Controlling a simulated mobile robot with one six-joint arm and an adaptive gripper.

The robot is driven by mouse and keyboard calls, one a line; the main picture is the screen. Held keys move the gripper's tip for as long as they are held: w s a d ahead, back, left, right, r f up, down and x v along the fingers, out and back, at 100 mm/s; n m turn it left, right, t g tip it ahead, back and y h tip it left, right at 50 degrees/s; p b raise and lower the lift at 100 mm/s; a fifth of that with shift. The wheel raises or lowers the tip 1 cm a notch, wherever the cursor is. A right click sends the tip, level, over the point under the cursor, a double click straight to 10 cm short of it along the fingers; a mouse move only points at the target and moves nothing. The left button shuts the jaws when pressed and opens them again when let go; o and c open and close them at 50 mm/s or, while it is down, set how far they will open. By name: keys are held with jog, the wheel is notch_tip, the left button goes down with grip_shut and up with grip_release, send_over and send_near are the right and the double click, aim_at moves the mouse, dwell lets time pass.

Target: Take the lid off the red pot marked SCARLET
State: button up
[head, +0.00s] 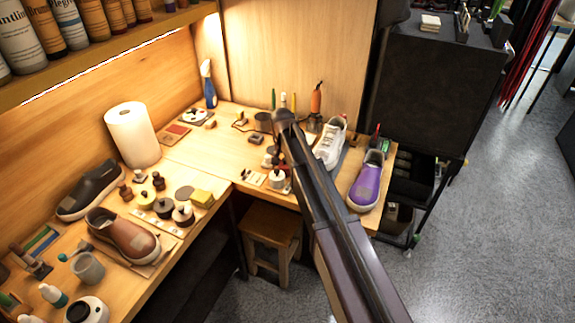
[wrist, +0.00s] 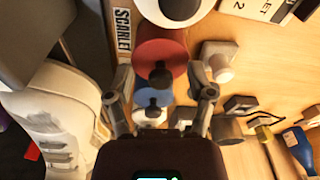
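In the wrist view, a red pot (wrist: 164,50) with a dark round knob (wrist: 160,75) on top sits beside a label reading SCARLET (wrist: 122,32). My gripper (wrist: 161,97) is open, its fingers spread to the left and right of the knob. Nothing is held. I cannot tell how high the fingertips are above the lid. In the head view my arm covers most of this spot, and my gripper's fingers cannot be made out there.
A blue-topped pot (wrist: 152,108) with a dark knob is close beside the red one. A white sneaker (head: 330,145) and a purple sneaker (head: 367,182) stand right of my arm. A white-bodied pot (head: 277,180) stands left of it. Open bench (head: 205,150) lies further left.

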jog(key=c, duration=0.7)
jog(key=shift+c, duration=0.2)
jog(key=shift+r, duration=0.15)
notch_tip(320, 180, up, 3)
jog(key=p, duration=0.3)
jog(key=s+r+p, duration=0.1)
jog(key=s+p, duration=0.1)
jog(key=s, duration=1.4)
jog(key=shift+d+r, duration=0.15)
jog(key=shift+r, duration=0.2)
